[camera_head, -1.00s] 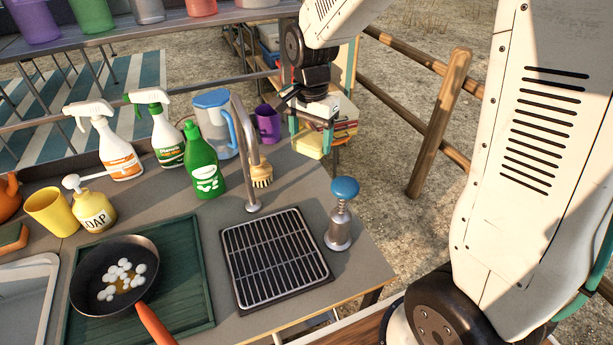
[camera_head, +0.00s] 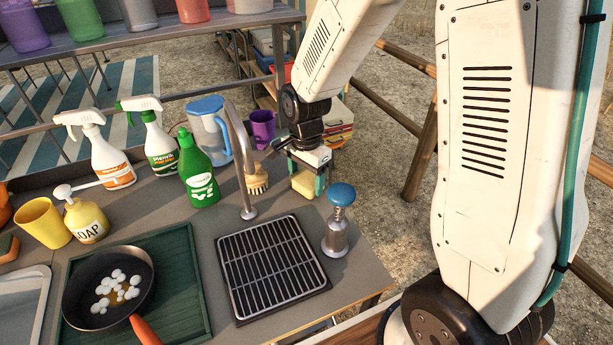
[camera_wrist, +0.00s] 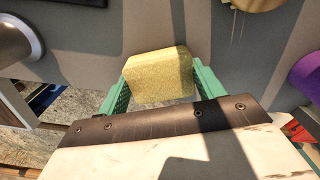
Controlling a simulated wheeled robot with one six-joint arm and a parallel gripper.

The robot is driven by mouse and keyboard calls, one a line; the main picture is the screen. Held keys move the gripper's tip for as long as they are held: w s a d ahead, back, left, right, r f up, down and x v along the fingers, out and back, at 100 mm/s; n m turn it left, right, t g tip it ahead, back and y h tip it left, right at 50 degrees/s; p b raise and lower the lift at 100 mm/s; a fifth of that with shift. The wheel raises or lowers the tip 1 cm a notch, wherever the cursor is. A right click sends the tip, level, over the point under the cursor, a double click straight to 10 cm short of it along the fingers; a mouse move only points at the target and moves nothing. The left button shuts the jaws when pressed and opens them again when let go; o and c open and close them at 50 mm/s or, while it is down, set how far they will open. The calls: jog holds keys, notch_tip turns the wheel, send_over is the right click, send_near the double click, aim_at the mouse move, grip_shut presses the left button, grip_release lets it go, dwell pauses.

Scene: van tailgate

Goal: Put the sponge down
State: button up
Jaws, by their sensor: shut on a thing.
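The yellow sponge (camera_head: 302,184) is between the green fingers of my gripper (camera_head: 307,178), at the right edge of the grey counter (camera_head: 185,225). In the wrist view the sponge (camera_wrist: 158,74) is a pale yellow block with a green finger on each side, and my gripper (camera_wrist: 160,88) is shut on it. Counter surface shows beyond the sponge. I cannot tell whether its underside touches the counter.
A blue-topped metal dispenser (camera_head: 338,222) stands just in front of my gripper. A scrub brush (camera_head: 257,180) by the tap (camera_head: 240,150) is to its left, and a purple mug (camera_head: 263,124) is behind. A black grate (camera_head: 270,268) lies nearer the front.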

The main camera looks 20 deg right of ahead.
aim_at(306, 178)
jog(key=shift+f, duration=0.15)
jog(key=o, duration=0.9)
jog(key=shift+o, duration=0.2)
notch_tip(306, 178, up, 12)
jog(key=f, duration=0.1)
jog(key=s+d+r+n, duration=0.1)
jog(key=s+r+n, duration=0.2)
jog(key=s, duration=0.5)
jog(key=s+d+r+n, duration=0.1)
jog(key=s+r+n, duration=0.2)
jog(key=s+n, duration=0.3)
jog(key=s+d+r+n+t, duration=0.1)
jog(key=s+r+n, duration=0.3)
jog(key=s, duration=0.6)
jog(key=shift+d, duration=0.25)
jog(key=shift+r, duration=0.1)
